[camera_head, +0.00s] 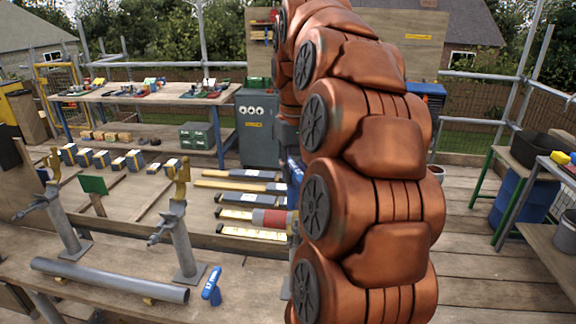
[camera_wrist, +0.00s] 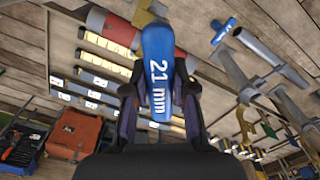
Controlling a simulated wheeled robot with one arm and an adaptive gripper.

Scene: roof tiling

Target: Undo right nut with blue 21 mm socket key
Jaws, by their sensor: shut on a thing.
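The blue socket key marked 21 mm (camera_wrist: 158,45) is held in my gripper (camera_wrist: 159,92) in the wrist view, its label facing the camera. The fingers press it from both sides. In the head view my copper arm hides most of the gripper. The right stand (camera_head: 182,245) carries a yellow clamp (camera_head: 182,172), with a grey bolt sticking out to its left. The left stand (camera_head: 64,222) has a similar clamp. The nuts are too small to make out. My gripper is apart from both stands.
Another blue-handled tool (camera_head: 212,286) lies on the bench beside a grey pipe (camera_head: 110,279). A red-and-grey cylinder (camera_head: 270,219) sits near my arm. A green metal cabinet (camera_head: 258,130) and a cluttered workbench (camera_head: 150,100) stand behind. Open planks lie to the right.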

